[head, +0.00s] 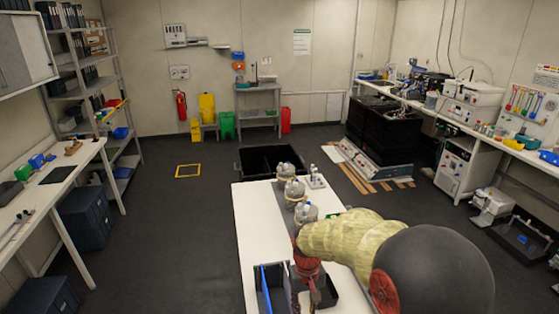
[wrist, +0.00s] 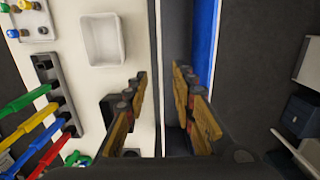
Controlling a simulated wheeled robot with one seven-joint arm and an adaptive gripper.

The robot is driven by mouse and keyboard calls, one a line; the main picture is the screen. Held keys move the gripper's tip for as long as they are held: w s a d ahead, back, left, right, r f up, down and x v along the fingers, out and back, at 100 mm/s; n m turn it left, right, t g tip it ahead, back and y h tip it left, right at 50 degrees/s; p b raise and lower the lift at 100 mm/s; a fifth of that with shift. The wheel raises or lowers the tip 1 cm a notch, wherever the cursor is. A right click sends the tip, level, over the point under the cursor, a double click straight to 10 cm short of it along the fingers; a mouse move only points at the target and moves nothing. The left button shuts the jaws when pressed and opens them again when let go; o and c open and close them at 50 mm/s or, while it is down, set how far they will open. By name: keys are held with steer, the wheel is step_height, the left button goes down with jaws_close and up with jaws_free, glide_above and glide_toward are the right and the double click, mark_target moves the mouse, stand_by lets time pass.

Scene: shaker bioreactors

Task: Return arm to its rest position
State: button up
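My arm reaches from the lower right over the white table (head: 255,205) in the head view, bent downward at its end. My gripper (wrist: 159,72) shows in the wrist view with its two fingers well apart, and nothing is between them. Under the gap are the white table's edge and a dark container with a blue panel (wrist: 206,30). In the head view the dark open container (head: 328,296) is beside the arm's end, and the gripper is mostly hidden there.
Several capped bottles (head: 295,190) stand on the table beyond my arm. The wrist view shows a white tray (wrist: 103,40), a grey rack (wrist: 50,90) and coloured-handled tools (wrist: 45,130). A black bin (head: 262,162) stands behind the table.

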steer(key=s+d+r+t+b, duration=0.2)
steer(key=s+d+r+b, duration=0.1)
steer(key=s, duration=0.4)
steer(key=s+d+r+m+t+b, duration=0.1)
steer(key=s+d+r+t+b, duration=0.1)
steer(key=s+d+r+b, duration=0.2)
steer(key=s+d+r+m+t+b, duration=0.1)
steer(key=s+d+r+t+b, duration=0.1)
steer(key=s+b, duration=0.4)
steer(key=s+d+r, duration=0.1)
steer(key=s, duration=0.4)
steer(key=shift+s+d+r+b, duration=0.15)
steer(key=shift+s+d+b, duration=0.15)
steer(key=shift+s+b, duration=0.1)
stand_by(0.4)
